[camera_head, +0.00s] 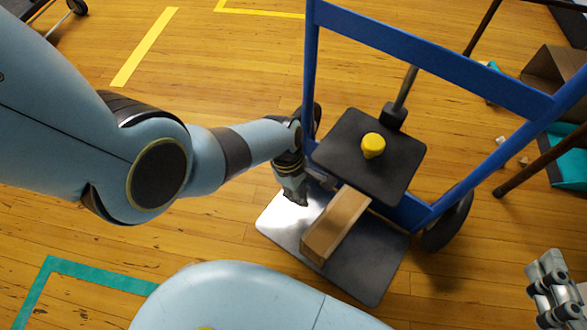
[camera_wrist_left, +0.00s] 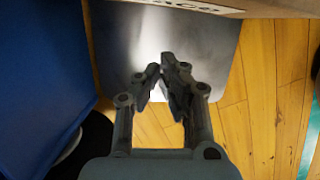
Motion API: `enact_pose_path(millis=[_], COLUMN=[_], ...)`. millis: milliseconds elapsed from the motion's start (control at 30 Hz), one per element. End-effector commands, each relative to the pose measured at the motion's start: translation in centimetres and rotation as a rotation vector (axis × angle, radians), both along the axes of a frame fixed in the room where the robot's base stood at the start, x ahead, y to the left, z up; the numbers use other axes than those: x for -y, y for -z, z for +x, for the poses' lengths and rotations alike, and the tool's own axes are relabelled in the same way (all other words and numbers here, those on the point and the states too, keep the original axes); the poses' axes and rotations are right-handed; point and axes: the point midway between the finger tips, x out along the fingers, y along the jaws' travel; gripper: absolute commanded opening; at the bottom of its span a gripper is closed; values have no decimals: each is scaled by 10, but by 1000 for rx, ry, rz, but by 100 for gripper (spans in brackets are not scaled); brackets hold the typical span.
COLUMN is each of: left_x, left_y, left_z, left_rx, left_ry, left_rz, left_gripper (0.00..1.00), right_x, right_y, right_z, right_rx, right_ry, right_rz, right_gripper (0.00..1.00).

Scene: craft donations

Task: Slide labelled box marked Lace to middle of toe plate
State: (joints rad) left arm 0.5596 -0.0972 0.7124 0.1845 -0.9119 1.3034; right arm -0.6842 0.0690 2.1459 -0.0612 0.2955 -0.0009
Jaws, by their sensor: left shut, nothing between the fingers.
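The labelled box (camera_head: 336,224), brown cardboard, lies on the metal toe plate (camera_head: 362,278) of a blue hand truck, its upper end by the black square platform. In the left wrist view the box (camera_wrist_left: 275,8) crosses the top edge, with part of a pale label reading "ace" upside down. The toe plate (camera_wrist_left: 215,45) shows bare below it. My left gripper (camera_head: 299,203) is shut and empty, low over the plate's left part, left of the box. In the left wrist view its fingertips (camera_wrist_left: 165,68) appear apart from the box. My right gripper (camera_head: 551,288) is at lower right.
The hand truck's blue frame (camera_head: 430,55) rises behind the plate. A yellow knob (camera_head: 373,145) stands on the black platform (camera_head: 340,145). A black wheel (camera_head: 447,222) is at right. Wooden floor lies open at lower left, with teal tape (camera_head: 100,275).

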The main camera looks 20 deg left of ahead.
Motion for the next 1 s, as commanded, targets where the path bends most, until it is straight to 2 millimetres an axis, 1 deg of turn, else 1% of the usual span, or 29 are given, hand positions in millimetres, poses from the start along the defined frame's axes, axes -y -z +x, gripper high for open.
enact_pose_path(millis=[33,167,267,433,500,633,800,1000], left_x=[-1,-2,-5,-9,-10,-13,-16,-19], left_y=[-5,-10,-23,-39,-45,-57,-70,-79], left_z=[1,2,4,4,4,4,5,4], left_rx=[2,2,6,5,4,4,4,2], left_ry=[0,0,0,0,0,0,0,0], left_rz=[1,1,1,0,0,-1,0,1], left_gripper=[0,0,0,0,0,0,0,0], right_x=[1,4,7,10,11,12,13,13], right_y=[9,35,41,54,49,40,26,15], right_z=[-8,-32,-34,-48,-42,-39,-41,-46], right_rx=[-46,-170,-275,-469,-515,-613,-733,-829], right_ry=[5,18,31,51,54,61,66,67], right_rz=[1,1,-2,-6,-7,-12,-17,-21], right_gripper=[81,81,81,81,81,81,81,81])
